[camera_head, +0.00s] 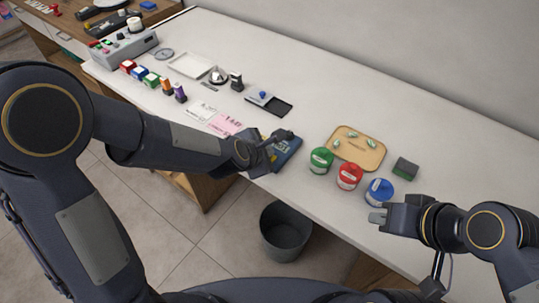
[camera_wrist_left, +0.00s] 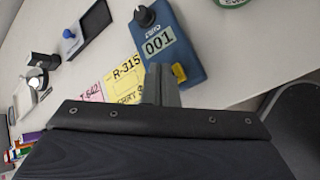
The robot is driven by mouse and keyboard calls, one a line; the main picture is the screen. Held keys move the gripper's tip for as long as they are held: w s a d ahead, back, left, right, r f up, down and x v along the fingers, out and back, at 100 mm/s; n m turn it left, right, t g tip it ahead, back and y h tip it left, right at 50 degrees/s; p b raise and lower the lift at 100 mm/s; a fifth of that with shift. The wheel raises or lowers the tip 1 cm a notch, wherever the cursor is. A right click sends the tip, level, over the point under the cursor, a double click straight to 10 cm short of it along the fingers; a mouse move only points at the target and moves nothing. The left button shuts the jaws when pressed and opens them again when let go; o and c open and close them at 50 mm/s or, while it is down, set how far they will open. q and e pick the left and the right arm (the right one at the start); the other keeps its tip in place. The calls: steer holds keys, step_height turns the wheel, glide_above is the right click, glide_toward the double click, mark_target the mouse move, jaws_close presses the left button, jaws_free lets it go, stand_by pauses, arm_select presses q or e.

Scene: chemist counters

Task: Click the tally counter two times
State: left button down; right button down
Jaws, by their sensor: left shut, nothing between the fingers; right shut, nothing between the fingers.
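The tally counter (camera_wrist_left: 165,42) is a blue block with a black knob, a yellow button (camera_wrist_left: 180,74) and a display that reads 001 in the left wrist view. In the head view the tally counter (camera_head: 289,156) lies near the counter's front edge, partly hidden by my left gripper (camera_head: 286,136). My left gripper is shut and empty. Its fingertips (camera_wrist_left: 162,72) appear beside the yellow button in the left wrist view; I cannot tell whether they touch it. My right gripper (camera_head: 376,214) is shut and empty, by the blue tub.
Green (camera_head: 321,161), red (camera_head: 349,176) and blue (camera_head: 379,192) tubs stand right of the tally counter, before a wooden tray (camera_head: 370,153). Pink and white cards (camera_head: 226,124) lie to its left. A grey bin (camera_head: 286,231) stands on the floor below.

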arm_select(q)
steer(key=shift+f+b, duration=0.35)
steer(key=shift+f, duration=0.05)
stand_by(0.5)
steer(key=shift+r+p, duration=0.8)
steer(key=shift+r, duration=0.05)
step_height(320, 180, up, 5)
steer(key=p, duration=0.4)
steer(key=shift+p, duration=0.35)
